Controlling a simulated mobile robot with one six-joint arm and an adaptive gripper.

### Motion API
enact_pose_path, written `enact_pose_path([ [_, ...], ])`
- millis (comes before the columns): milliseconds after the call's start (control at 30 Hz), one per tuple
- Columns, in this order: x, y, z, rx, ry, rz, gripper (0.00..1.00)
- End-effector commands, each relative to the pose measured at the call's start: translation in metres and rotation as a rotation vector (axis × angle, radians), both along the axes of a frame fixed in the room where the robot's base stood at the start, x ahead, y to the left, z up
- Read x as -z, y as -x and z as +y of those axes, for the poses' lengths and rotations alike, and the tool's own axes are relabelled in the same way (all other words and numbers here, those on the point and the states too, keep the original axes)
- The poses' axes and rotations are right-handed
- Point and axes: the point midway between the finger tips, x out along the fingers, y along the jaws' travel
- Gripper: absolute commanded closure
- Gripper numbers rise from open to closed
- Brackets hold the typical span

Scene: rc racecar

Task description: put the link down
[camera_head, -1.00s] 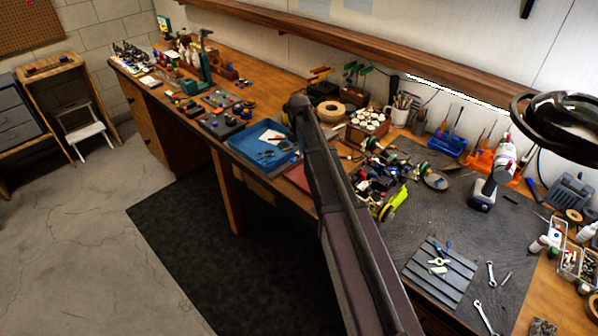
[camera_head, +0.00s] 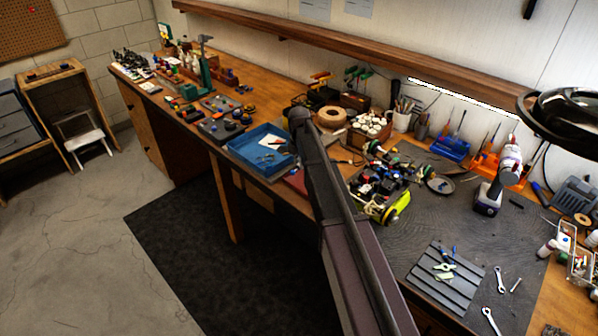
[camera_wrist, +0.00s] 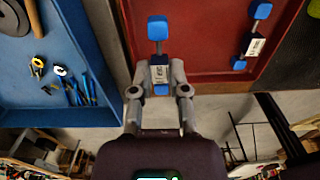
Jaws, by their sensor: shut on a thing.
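The link (camera_wrist: 158,48) is a short rod with blue ends and a white label around its middle. My gripper (camera_wrist: 159,76) is shut on it at the label, in the wrist view. The link is over the red tray (camera_wrist: 205,45); whether it touches the tray, I cannot tell. A second similar link (camera_wrist: 254,45) lies on the red tray to the right. In the head view only a corner of the red tray (camera_head: 296,181) shows beside my arm, and my gripper and the held link are hidden.
A blue tray (camera_wrist: 70,112) with small tools stands left of the red tray; it also shows in the head view (camera_head: 240,158). A racecar with yellow-green parts (camera_head: 396,210) is right of my arm. A grey ribbed mat (camera_head: 440,285) lies nearer.

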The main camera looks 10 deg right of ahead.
Motion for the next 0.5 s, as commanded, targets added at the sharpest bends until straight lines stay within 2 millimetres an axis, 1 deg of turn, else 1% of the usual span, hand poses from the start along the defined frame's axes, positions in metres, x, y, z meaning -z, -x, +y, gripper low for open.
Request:
enact_pose_path([
  [33,0.005,0.000,0.000,0.000,0.000,0.000,1.00],
  [300,0.027,0.000,0.001,-0.001,0.000,0.000,1.00],
  [500,0.035,0.000,0.001,-0.001,0.000,0.000,1.00],
])
